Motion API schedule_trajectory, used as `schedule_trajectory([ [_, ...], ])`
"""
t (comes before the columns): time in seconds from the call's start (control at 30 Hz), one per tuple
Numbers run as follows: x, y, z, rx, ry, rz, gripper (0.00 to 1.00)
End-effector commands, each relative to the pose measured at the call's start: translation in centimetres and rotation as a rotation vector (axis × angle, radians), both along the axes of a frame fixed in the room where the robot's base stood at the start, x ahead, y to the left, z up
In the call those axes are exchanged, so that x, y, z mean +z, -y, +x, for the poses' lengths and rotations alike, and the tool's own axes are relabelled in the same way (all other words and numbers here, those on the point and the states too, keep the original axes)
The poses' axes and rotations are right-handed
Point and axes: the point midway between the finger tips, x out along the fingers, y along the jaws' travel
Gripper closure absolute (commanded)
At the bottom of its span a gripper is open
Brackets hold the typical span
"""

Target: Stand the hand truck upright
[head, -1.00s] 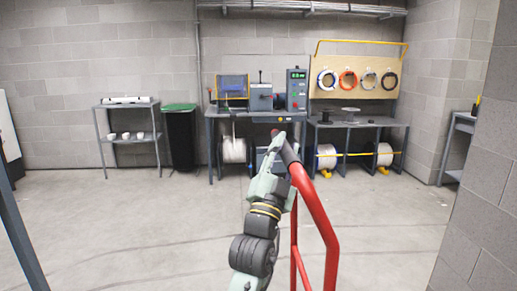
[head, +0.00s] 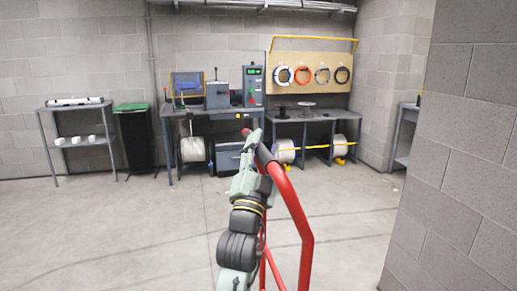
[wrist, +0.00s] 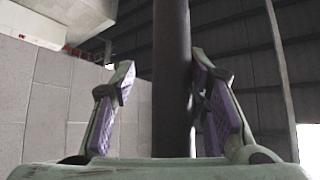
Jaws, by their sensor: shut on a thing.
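The red hand truck (head: 296,215) shows as red tubing in the lower middle of the head view. Its upper end has a dark grip (head: 265,156), and its lower part is cut off by the picture's bottom edge. My gripper (head: 255,140) is at that upper end, shut on the dark grip. In the wrist view the grip is a dark bar (wrist: 172,90) running between the two purple-padded fingers of my gripper (wrist: 165,62). The truck's wheels and toe plate are out of sight, so its full tilt cannot be told.
A block wall (head: 455,180) stands close on the right. Workbenches (head: 335,118) with reels and machines line the back wall. A green-lidded bin (head: 133,140) and a grey shelf (head: 78,140) stand back left. The floor (head: 110,235) is clear at left and middle.

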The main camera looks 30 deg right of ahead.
Motion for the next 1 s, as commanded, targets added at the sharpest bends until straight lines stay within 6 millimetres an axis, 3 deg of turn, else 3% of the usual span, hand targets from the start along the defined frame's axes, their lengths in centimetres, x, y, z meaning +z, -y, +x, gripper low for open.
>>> schedule_trajectory([
  [0.03,-0.2,0.7,-0.4,-0.016,-0.003,0.005,0.64],
  [0.2,-0.2,0.7,-0.5,-0.015,-0.003,0.005,0.54],
  [0.73,-0.4,0.3,-0.3,-0.008,-0.003,0.004,0.54],
  [1.0,-2.7,-2.2,-2.3,-0.005,-0.006,0.004,0.54],
])
